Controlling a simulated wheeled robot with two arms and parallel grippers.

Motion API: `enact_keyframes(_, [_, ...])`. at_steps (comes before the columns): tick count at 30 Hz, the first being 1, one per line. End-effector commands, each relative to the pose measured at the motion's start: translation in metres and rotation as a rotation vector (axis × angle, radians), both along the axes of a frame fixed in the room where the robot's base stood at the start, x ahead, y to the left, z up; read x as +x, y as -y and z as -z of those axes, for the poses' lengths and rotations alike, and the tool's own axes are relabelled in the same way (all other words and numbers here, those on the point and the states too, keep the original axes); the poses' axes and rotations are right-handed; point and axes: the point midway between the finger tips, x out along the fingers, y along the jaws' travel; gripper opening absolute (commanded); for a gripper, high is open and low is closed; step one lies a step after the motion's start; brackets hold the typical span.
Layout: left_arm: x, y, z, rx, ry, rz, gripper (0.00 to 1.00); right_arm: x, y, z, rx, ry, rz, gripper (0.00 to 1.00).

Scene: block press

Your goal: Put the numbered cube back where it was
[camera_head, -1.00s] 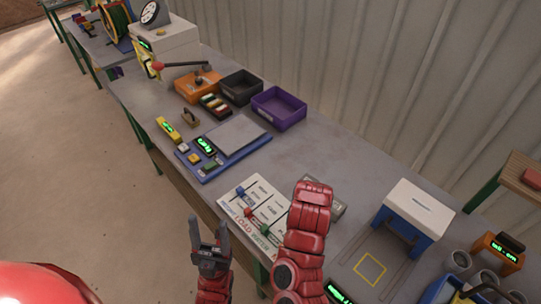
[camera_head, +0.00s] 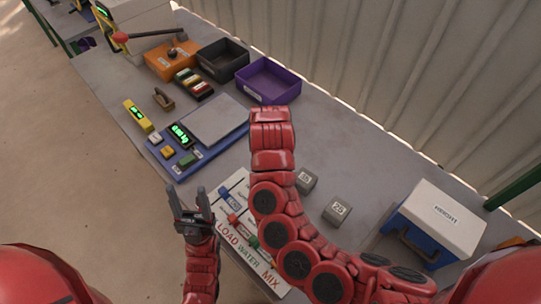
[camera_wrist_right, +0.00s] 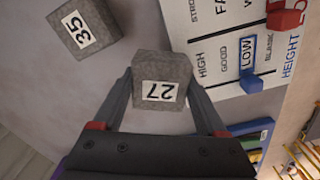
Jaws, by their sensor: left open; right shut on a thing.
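The grey cube with a white "27" label (camera_wrist_right: 160,82) is between the fingers of my right gripper (camera_wrist_right: 160,105) in the right wrist view. The gripper is shut on it, close to the grey table top beside the printed sheet; I cannot tell whether the cube touches the table. In the head view my right arm hides this gripper and its cube. A second grey cube, labelled "35" (camera_wrist_right: 82,28), lies apart at the upper left of the wrist view. My left gripper (camera_head: 186,197) is open and empty near the table's front edge in the head view.
Two grey cubes (camera_head: 306,181) (camera_head: 338,211) stand right of my right arm. The printed sheet (camera_head: 231,207) with coloured sliders lies partly under the arm. A blue scale (camera_head: 205,150), purple bin (camera_head: 268,82), black bin (camera_head: 222,60) and white-topped blue box (camera_head: 440,215) surround them.

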Motion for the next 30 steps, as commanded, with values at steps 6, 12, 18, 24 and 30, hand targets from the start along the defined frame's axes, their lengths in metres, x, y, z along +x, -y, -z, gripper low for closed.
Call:
enact_keyframes(6, [0.000, 0.000, -0.007, 0.000, 0.000, 0.000, 0.57, 0.028, 0.003, -0.001, -0.007, 0.001, -0.004, 0.00])
enact_keyframes(12, [0.000, 0.000, 0.004, 0.000, 0.000, 0.000, 0.57, 0.050, -0.001, 0.004, -0.001, 0.016, -0.014, 0.00])
enact_keyframes(18, [0.000, 0.000, 0.016, 0.000, 0.000, 0.000, 0.57, 0.061, 0.003, 0.007, -0.003, 0.008, -0.007, 0.00])
enact_keyframes(24, [0.000, 0.000, 0.012, 0.000, 0.000, 0.000, 0.57, 0.068, 0.004, 0.010, -0.009, -0.010, -0.001, 0.00])
enact_keyframes(30, [0.000, 0.000, 0.010, 0.000, 0.000, 0.000, 0.57, 0.076, 0.004, 0.010, -0.007, -0.009, -0.002, 0.00])
